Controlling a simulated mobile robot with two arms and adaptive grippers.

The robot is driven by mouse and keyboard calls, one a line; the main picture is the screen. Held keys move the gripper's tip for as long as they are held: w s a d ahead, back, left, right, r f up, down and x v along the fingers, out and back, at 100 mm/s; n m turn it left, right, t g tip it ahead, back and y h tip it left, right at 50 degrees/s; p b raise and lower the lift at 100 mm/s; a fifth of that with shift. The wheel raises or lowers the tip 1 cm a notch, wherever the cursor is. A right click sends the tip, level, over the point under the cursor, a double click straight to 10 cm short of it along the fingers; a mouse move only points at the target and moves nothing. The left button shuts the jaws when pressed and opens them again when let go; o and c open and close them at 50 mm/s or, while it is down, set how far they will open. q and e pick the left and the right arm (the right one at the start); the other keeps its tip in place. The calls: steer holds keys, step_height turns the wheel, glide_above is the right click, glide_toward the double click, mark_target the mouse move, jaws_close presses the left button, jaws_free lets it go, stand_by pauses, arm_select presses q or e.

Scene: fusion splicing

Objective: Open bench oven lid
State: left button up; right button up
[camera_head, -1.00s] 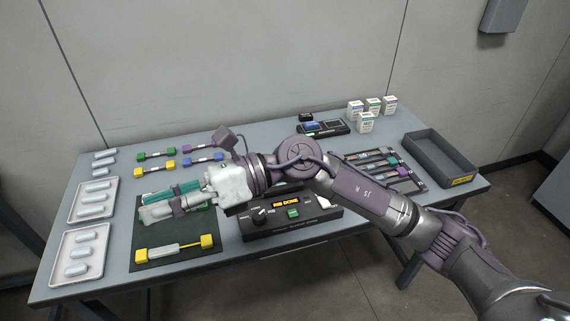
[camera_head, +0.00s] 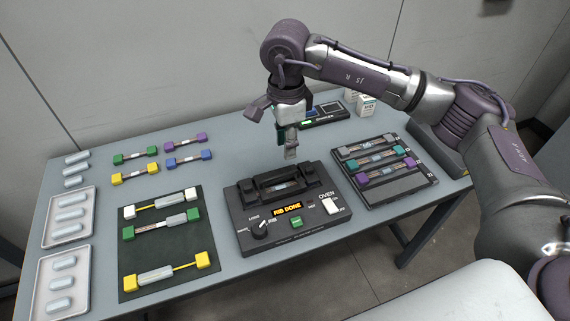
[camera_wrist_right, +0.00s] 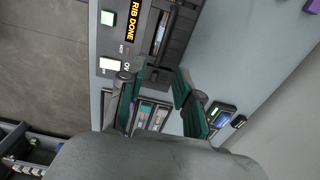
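The bench oven (camera_head: 287,243) is a dark box at the front middle of the table, with a lit "RIB DONE" display, a green button, a knob and a white switch. On its top, a dark raised part frames a slot with a pale strip inside; I cannot tell how the lid sits. My right gripper (camera_head: 291,153) points down just behind the oven's back edge, apart from it as far as I can see. In the right wrist view its teal fingers (camera_wrist_right: 160,82) are spread with nothing between them, and the oven (camera_wrist_right: 175,62) lies beyond them. My left gripper is out of view.
A dark mat (camera_head: 133,280) with fibre pieces in coloured end holders lies left of the oven. A rack (camera_head: 404,192) of coloured holders stands close on the right. A dark device (camera_head: 327,122) stands behind. Trays of pale sleeves (camera_head: 43,292) line the left edge.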

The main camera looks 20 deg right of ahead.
glide_above(285, 174)
step_height(285, 174, down, 4)
steer(key=shift+d+f, duration=0.1)
step_height(285, 174, down, 4)
steer(key=shift+r+p, duration=0.2)
steer(key=shift+p, duration=0.25)
steer(key=shift+f, duration=0.55)
steer(key=c, duration=0.5)
jaws_close()
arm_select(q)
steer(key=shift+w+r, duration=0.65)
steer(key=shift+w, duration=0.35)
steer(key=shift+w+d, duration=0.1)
